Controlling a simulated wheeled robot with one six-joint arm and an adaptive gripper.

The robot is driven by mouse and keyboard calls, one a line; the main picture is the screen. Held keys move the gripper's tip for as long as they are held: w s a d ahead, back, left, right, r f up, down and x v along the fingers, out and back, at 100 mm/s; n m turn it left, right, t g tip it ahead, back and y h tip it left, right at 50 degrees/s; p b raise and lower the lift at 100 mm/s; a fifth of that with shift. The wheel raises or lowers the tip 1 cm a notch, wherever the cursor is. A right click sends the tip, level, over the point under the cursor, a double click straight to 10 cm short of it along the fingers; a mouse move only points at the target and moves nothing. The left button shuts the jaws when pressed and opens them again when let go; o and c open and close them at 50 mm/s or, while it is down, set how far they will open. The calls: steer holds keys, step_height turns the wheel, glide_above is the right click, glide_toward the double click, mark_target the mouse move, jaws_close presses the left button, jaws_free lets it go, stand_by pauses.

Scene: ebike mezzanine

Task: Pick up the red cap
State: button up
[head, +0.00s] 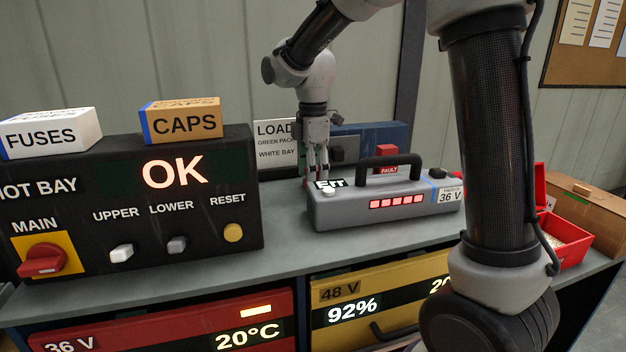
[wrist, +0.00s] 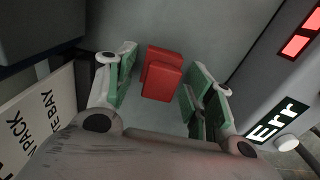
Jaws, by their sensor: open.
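The red cap (wrist: 162,74) shows in the wrist view as a small stepped red block on the grey bench top. It lies between the green-padded fingers of my gripper (wrist: 165,70), with a gap visible on each side. My gripper is open and points down. In the head view my gripper (head: 316,170) is at the back of the bench, behind the left end of the grey 36 V pack (head: 335,211). The cap between the fingers is hidden there.
The pack, with a black handle, stands close to the right of my gripper. A white LOAD sign (head: 273,143) is close on the left. A blue box (head: 350,130) and a red block (head: 386,152) are behind the pack. The control panel (head: 190,200) stands left; a red bin (head: 565,238) is right.

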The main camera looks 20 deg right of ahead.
steer(key=shift+c, duration=0.2)
steer(key=c, duration=1)
